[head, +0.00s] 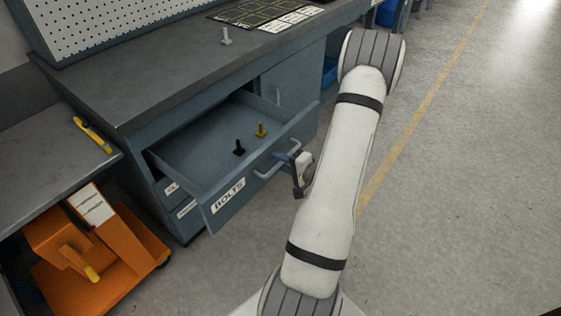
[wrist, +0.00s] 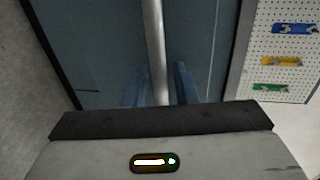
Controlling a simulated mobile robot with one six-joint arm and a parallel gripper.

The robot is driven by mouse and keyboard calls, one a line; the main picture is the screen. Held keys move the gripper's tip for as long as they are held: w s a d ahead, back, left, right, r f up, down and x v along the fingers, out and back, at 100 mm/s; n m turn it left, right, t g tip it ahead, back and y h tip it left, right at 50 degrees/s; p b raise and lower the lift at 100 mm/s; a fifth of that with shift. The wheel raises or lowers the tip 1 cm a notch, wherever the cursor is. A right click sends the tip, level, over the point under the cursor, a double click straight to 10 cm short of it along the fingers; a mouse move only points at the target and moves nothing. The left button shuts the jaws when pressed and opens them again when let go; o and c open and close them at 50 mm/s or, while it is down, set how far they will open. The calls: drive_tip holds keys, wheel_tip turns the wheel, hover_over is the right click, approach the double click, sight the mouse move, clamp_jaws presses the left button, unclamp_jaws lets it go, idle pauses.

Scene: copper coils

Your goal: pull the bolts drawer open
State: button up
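The bolts drawer (head: 228,196), a blue-grey drawer with a white BOLTS label, stands pulled well out of the workbench. Its light metal bar handle (head: 265,174) is on the front face. My gripper (head: 282,159) is at the right part of this handle. In the wrist view the handle bar (wrist: 156,45) runs between the two blue fingers of my gripper (wrist: 160,82), with a narrow gap on each side. The fingers look open around the bar and not clamped on it. A black bolt (head: 239,148) and a yellow bolt (head: 261,130) stand inside the drawer.
A grey bolt (head: 226,37) stands on the workbench top (head: 150,75). More drawers lie below the open one. An orange cart (head: 95,255) is at the lower left, under a side table (head: 45,160). The floor to the right (head: 450,200) is clear.

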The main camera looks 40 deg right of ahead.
drive_tip(key=shift+o, duration=0.3)
drive_tip(key=p+v, duration=0.1)
drive_tip(key=v, duration=0.7)
idle(0.4)
